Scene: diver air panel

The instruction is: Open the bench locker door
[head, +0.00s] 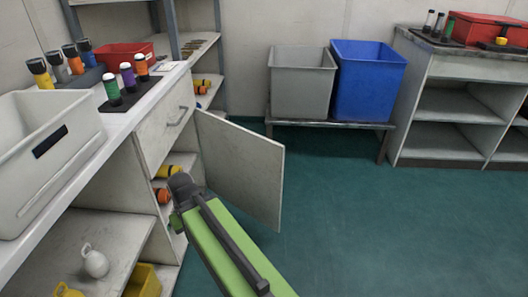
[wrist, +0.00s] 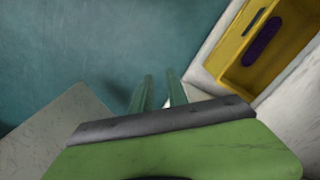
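The bench locker door (head: 240,165) is a plain grey-white panel, standing swung out from the bench front in the head view. Behind it, the locker shows shelves with yellow and orange cylinders (head: 163,196). My gripper (head: 175,222) is in front of the open locker, left of the door; its fingers are mostly hidden by my arm. In the wrist view my gripper (wrist: 160,78) has two green fingers with a gap between them and nothing held. A grey panel (wrist: 60,130) at lower left there may be the door. I see no clear contact with it.
The bench top holds a white bin (head: 45,150) and several coloured cylinders. A drawer (head: 165,122) is above the locker. A yellow crate (wrist: 225,75) is right of my fingers. Grey (head: 302,85) and blue (head: 368,82) bins stand behind. Teal floor (head: 400,230) is clear at right.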

